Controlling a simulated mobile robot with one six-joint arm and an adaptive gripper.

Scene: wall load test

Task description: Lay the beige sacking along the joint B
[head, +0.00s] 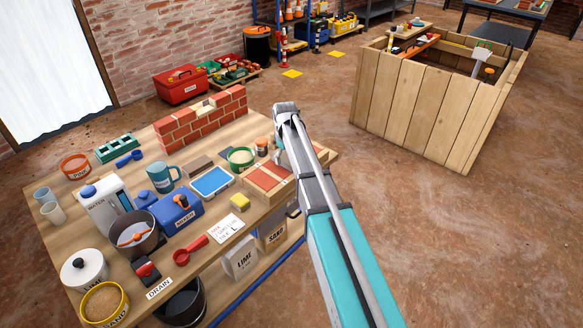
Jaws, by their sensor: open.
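A small brick wall (202,118) stands at the back of the wooden workbench (130,262). A pale piece (204,106) lies in a notch on its top course; I cannot tell whether it is the beige sacking. No joint label B is readable. A flat red-brick panel in a wooden frame (268,180) lies at the bench's right side. My gripper (280,157) is at the bench's right end, open, beside this panel and mostly hidden by my arm; its fingertips are not clear.
A green-rimmed bowl (241,157), blue tray (212,181), blue mixer box (180,212), teal mug (163,178) and yellow sponge (240,201) crowd the bench. A large wooden crate (425,105) stands at the right. The floor between is clear.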

